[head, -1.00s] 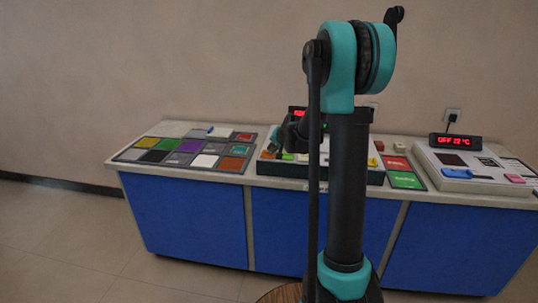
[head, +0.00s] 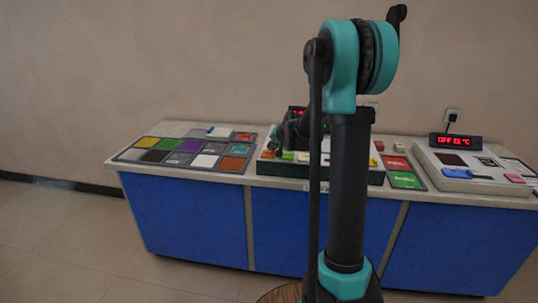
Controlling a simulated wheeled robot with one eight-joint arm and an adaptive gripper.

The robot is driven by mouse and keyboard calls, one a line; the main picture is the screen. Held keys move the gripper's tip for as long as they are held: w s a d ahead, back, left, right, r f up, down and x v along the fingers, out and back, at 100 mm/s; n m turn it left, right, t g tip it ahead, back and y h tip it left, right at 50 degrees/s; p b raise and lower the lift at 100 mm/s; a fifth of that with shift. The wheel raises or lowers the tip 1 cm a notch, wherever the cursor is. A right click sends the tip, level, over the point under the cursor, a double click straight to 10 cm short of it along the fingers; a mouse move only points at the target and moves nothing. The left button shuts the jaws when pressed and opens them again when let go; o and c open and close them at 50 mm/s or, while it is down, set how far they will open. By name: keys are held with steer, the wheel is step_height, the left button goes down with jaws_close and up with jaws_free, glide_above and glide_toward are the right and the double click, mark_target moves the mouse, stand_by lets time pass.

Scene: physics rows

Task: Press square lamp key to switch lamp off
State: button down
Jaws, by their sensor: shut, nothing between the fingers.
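The middle console (head: 262,169) lies on the counter, with a row of small coloured keys along its front. An orange key (head: 268,154) and a green key (head: 287,156) show at its left. I cannot tell which key is the square lamp key, and I cannot make out a lamp or its state. My gripper (head: 284,138) is a dark shape over the left part of this console, shut and empty. Its tips are small and dark, and I cannot tell whether they touch a key. My own upright arm hides the console's middle.
A board of coloured squares (head: 184,160) lies at the left. Red and green cards (head: 405,180) lie right of the console. A pale panel (head: 430,166) with keys and a red-lit display (head: 456,141) stands at the far right.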

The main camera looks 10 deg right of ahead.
mark_target(272, 154)
steer(key=shift+r, duration=3)
